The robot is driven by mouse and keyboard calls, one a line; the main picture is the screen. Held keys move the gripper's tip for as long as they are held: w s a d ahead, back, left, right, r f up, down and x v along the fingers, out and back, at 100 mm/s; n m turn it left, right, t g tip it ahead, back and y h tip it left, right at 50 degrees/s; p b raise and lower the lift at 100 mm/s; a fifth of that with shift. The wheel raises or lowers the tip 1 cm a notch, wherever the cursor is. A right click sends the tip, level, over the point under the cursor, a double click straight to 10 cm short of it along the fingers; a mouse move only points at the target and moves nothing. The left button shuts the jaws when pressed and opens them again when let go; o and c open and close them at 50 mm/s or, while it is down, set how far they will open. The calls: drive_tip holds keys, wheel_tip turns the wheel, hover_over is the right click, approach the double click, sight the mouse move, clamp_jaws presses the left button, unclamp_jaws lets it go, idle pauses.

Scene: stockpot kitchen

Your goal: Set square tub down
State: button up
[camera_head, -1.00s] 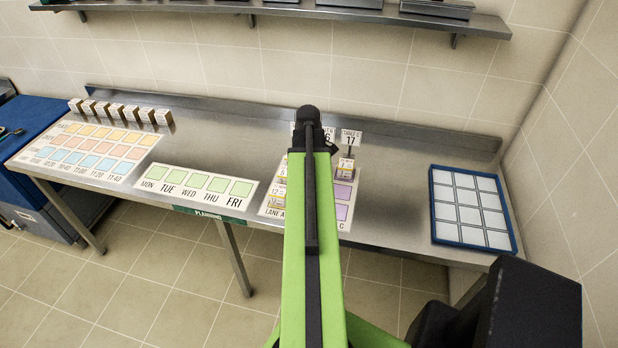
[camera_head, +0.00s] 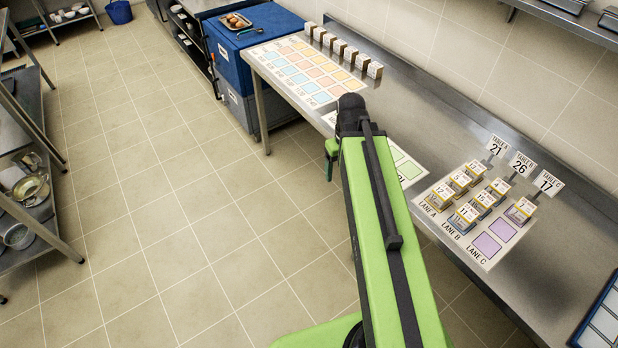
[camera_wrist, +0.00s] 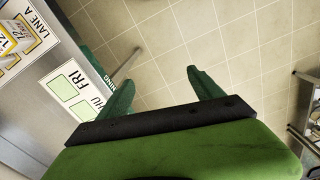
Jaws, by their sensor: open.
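My gripper (camera_wrist: 160,86) is open in the wrist view. Nothing is between its two green fingers, and only floor shows past them. In the head view a green finger (camera_head: 331,160) shows beside the end of my arm, over the floor in front of the counter. I cannot make out a thing that is surely the square tub. Several small labelled boxes (camera_head: 467,215) stand on the lane card (camera_head: 492,264), to the right of my arm. One also shows at the left edge of the wrist view (camera_wrist: 8,40).
A steel counter (camera_head: 545,265) runs along the wall. It bears a pastel grid card (camera_head: 300,72), several brown-sided boxes (camera_head: 337,46), a green-squared weekday card (camera_head: 408,170) and a blue-rimmed tray (camera_head: 583,330). A blue cabinet (camera_head: 232,60) stands beyond. Shelving (camera_head: 30,225) stands left. The floor between is clear.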

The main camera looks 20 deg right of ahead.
drive_tip(key=a+m, duration=0.1)
drive_tip(key=a, duration=1.2)
